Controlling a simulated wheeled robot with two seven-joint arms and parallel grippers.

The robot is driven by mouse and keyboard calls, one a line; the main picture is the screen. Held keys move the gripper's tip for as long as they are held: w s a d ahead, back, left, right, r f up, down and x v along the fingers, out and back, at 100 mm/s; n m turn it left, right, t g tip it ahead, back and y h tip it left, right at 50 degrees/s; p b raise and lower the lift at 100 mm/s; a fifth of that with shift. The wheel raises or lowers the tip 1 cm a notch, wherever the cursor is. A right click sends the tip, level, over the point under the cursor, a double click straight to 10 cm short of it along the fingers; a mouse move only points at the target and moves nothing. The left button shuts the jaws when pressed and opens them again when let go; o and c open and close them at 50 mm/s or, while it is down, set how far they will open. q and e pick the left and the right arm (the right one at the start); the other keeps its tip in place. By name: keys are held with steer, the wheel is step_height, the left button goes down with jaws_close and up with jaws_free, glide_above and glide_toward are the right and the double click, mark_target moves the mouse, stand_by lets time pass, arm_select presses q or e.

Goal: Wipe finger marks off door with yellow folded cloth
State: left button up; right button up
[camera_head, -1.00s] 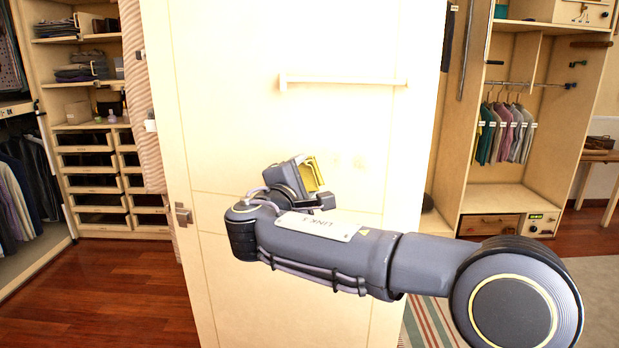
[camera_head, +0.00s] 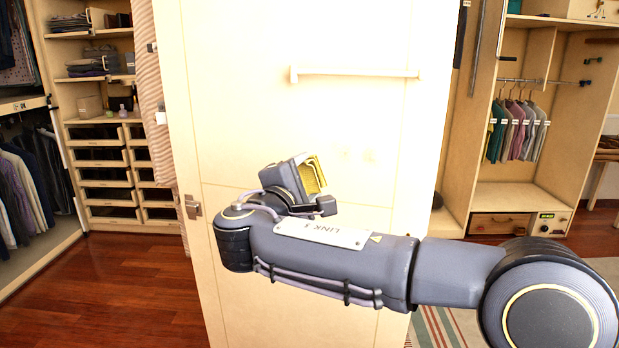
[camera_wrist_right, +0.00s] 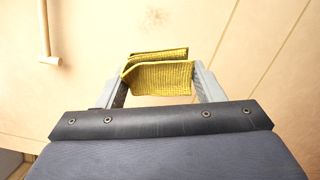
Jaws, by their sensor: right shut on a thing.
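The pale cream door (camera_head: 250,130) stands upright before me and fills the middle of the head view. Faint smudges (camera_head: 368,156) show on it below a horizontal rail; a brownish mark (camera_wrist_right: 155,17) also shows at the top of the right wrist view. My right gripper (camera_head: 318,178) is shut on the yellow folded cloth (camera_head: 312,176), left of and a little below the smudges. In the right wrist view the cloth (camera_wrist_right: 160,80) sits between both fingers, its folds jutting out beyond them. It appears apart from the door. My left gripper is out of view.
A horizontal rail (camera_head: 355,73) juts from the door above the smudges, and a latch handle (camera_head: 192,207) is at its left edge. Shelves with drawers (camera_head: 105,175) stand left, an open wardrobe (camera_head: 520,195) right. The wooden floor (camera_head: 120,290) at left is clear.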

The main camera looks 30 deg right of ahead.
stand_by(0.5)
steer(key=shift+n+t+y, duration=0.5)
steer(key=shift+t, duration=0.1)
steer(key=w+d, duration=0.1)
steer(key=d, duration=0.1)
steer(key=w+d+r, duration=0.1)
steer(key=d, duration=0.1)
steer(key=w+d, duration=0.2)
steer(key=shift+r+p, duration=0.25)
steer(key=shift+p, duration=0.15)
steer(key=shift+x, duration=1)
